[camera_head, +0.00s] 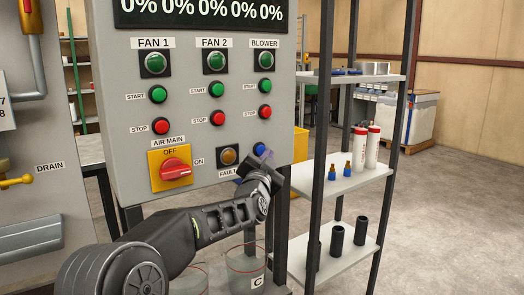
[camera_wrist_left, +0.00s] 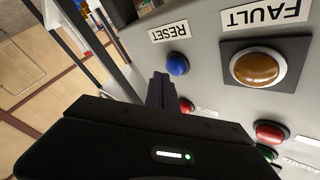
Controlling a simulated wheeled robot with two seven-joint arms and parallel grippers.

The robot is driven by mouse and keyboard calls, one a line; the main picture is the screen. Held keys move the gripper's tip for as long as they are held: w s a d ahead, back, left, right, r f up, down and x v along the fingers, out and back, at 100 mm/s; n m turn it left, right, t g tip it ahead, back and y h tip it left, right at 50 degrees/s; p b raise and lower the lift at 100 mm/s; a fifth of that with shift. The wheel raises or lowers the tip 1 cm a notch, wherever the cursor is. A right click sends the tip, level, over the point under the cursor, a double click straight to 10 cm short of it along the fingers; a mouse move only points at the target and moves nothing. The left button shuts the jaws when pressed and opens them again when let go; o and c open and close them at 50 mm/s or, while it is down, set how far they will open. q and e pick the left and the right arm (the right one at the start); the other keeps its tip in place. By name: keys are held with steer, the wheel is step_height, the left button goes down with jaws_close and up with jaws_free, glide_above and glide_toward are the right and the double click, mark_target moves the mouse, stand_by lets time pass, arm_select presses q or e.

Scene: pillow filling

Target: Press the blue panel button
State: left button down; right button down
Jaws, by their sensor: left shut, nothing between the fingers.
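The blue button (camera_head: 259,149) sits at the lower right of the grey control panel (camera_head: 215,150), right of the amber FAULT lamp (camera_head: 228,156). In the left wrist view the blue button (camera_wrist_left: 177,64) shows beside a RESET label (camera_wrist_left: 170,32). My left gripper (camera_head: 263,166) is shut and empty, close to the button in the head view and partly covering the area around it. In the left wrist view its closed fingertips (camera_wrist_left: 161,80) appear just beside the button; I cannot tell whether they touch it. My right gripper is not in view.
Green START and red STOP buttons stand above, with a red AIR MAIN switch (camera_head: 175,169) on a yellow plate at the left. A shelf rack (camera_head: 340,185) with bottles and black cylinders stands close at the right. A clear container (camera_head: 244,270) marked C is below the panel.

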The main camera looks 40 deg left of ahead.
arm_select(q)
steer(key=shift+d, duration=0.15)
steer(key=shift+s+d+p, duration=0.25)
steer(key=shift+d+p, duration=0.05)
steer(key=shift+d, duration=0.45)
steer(key=shift+s+d+p, duration=0.2)
steer(key=shift+d+p, duration=0.05)
steer(key=shift+d, duration=0.55)
steer(key=shift+s+d+p, duration=0.25)
steer(key=shift+d+p, duration=0.05)
steer(key=shift+d, duration=0.45)
